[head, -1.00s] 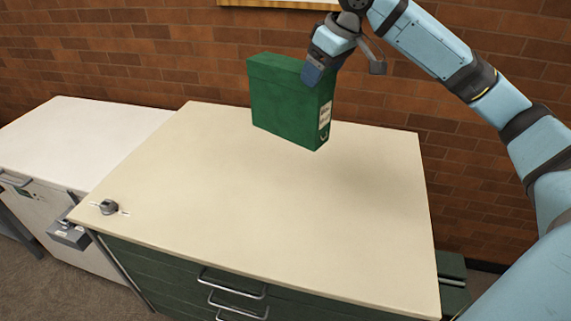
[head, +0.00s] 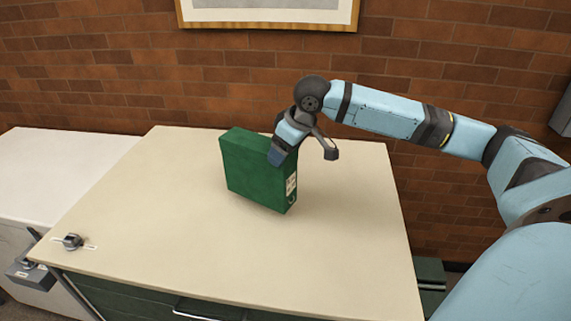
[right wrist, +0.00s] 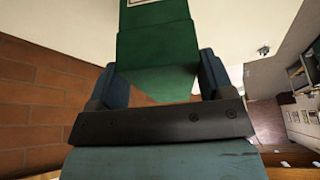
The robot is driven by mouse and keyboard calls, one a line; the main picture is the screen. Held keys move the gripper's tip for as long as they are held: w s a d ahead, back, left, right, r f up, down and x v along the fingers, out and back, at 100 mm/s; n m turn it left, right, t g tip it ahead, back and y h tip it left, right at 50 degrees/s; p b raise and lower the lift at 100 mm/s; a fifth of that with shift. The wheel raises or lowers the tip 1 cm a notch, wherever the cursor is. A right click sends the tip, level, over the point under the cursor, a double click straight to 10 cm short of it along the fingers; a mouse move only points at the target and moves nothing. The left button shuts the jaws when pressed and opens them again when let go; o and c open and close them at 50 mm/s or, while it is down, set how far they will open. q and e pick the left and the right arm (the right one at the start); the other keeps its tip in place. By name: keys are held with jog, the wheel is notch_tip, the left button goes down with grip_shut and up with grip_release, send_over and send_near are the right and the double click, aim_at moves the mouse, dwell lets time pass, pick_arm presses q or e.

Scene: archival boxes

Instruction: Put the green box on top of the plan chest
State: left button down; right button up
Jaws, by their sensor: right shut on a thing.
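The green box (head: 252,176) is upright at the middle of the plan chest's cream top (head: 190,245), with a white label on its narrow right side. My right gripper (head: 282,150) is shut on the upper right part of the green box. In the right wrist view the box (right wrist: 158,50) sits between the two blue fingers (right wrist: 165,75). The box's bottom is at or very near the chest top; I cannot tell whether it touches. My left gripper is not in view.
A white cabinet (head: 60,170) stands to the left of the chest. A small dark metal object (head: 72,241) is on the chest's front left corner. A brick wall (head: 120,80) with a framed picture (head: 268,12) is behind. The chest top around the box is clear.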

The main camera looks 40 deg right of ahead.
notch_tip(320, 180, down, 4)
jog(key=shift+f, duration=0.1)
dwell(0.4)
jog(key=o, duration=1.7)
jog(key=shift+o, duration=0.2)
jog(key=v, duration=1.2)
